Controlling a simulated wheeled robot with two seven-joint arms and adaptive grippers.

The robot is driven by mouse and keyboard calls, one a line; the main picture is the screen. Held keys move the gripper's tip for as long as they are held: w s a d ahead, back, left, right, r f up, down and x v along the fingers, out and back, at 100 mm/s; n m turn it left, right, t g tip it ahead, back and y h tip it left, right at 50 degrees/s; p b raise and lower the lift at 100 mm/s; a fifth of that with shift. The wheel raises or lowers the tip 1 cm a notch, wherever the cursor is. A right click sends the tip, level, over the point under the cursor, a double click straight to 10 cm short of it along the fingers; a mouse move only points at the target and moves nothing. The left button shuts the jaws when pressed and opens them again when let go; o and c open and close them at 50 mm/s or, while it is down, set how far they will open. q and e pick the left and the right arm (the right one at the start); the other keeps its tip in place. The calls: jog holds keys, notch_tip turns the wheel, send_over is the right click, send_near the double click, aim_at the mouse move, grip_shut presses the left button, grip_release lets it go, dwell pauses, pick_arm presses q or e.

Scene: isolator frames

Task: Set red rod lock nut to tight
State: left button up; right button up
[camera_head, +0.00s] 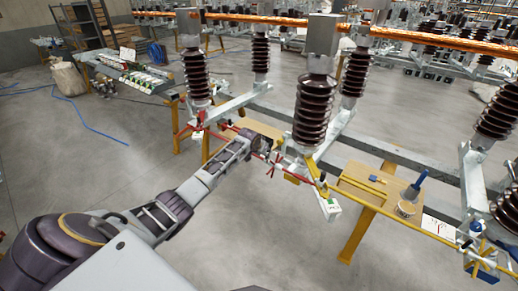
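The red rod (302,179) runs slantwise below the middle insulators, from the left frame towards the yellow lever. A small red spread-armed part (272,166) sits on it and may be the lock nut; it is too small to tell whether it is tight. My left gripper (262,147) is at the end of the arm coming from the lower left, close to the rod and just above and left of this part. Its fingers are dark and small, so I cannot tell whether they are open or touch anything. My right gripper is not in view.
Brown insulators (313,110) stand on a grey steel frame (375,153). A wooden board (366,180) with a blue-handled brush (413,187) and a cup (405,208) lies to the right. A yellow leg (356,235) stands below it. The floor in front is clear.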

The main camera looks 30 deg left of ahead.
pick_arm(q)
jog(key=v, duration=0.8)
dwell(0.4)
jog(key=shift+r, duration=0.1)
dwell(0.4)
